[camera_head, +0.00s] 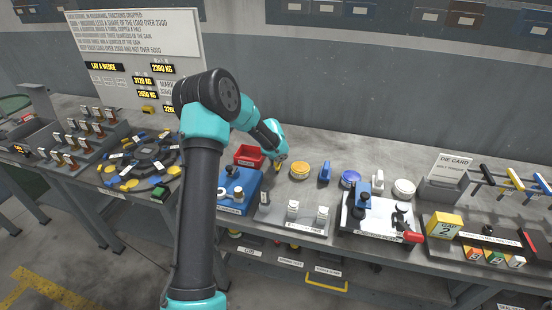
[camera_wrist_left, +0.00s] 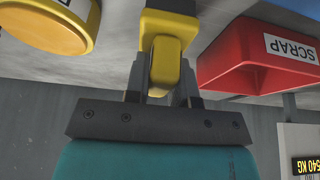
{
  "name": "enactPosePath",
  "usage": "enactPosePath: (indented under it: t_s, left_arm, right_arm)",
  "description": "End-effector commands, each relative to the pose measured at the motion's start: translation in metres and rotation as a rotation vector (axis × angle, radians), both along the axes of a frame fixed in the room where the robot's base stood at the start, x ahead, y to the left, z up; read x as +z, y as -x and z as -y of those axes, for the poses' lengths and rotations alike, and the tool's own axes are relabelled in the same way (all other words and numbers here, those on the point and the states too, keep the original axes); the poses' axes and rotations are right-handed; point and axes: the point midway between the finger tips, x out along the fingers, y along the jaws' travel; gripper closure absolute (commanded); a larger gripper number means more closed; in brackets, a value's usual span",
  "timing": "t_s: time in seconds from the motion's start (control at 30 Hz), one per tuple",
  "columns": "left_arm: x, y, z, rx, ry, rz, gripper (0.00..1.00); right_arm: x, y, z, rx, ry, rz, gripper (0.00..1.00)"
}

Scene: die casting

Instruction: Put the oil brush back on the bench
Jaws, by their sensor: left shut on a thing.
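My left gripper (camera_head: 279,156) is over the back of the bench (camera_head: 330,152), between the red scrap bin and a round yellow-topped pot. In the left wrist view the gripper (camera_wrist_left: 163,88) is shut on a yellow block-like handle (camera_wrist_left: 168,60), which I take to be the oil brush. In the head view only a small yellow bit of the brush (camera_head: 282,168) shows below the fingers. The brush's far end is hidden, and I cannot tell whether it touches the bench. My right gripper is not in view.
The red scrap bin (camera_head: 249,156) is close on the left; it also shows in the wrist view (camera_wrist_left: 250,55). The yellow-topped pot (camera_head: 300,170) is close on the right. Beyond it stand a blue object (camera_head: 325,173) and a blue-topped pot (camera_head: 350,178). Fixtures line the bench front.

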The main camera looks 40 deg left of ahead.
Motion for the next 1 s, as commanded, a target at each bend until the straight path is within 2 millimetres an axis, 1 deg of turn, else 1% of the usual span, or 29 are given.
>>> enactPosePath:
  t_s: [0.47, 0.5, 0.7, 0.73, 1.0]
  left_arm:
    - [-0.0052, -0.0001, 0.0, -0.001, -0.001, 0.001, 0.96]
    - [-0.0047, -0.0002, 0.0001, -0.001, -0.001, 0.001, 0.73]
    - [-0.0048, -0.0001, 0.0001, 0.0, 0.0, 0.001, 0.54]
    - [-0.0047, -0.0002, 0.0, 0.0, 0.0, 0.001, 0.51]
    - [-0.0042, -0.0002, 0.0001, 0.0, 0.0, 0.001, 0.51]
  right_arm:
    - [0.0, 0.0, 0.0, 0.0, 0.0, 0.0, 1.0]
    - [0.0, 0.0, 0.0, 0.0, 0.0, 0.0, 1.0]
    - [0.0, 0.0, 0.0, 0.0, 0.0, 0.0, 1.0]
    - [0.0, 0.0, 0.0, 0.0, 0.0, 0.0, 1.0]
    - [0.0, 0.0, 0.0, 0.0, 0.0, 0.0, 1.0]
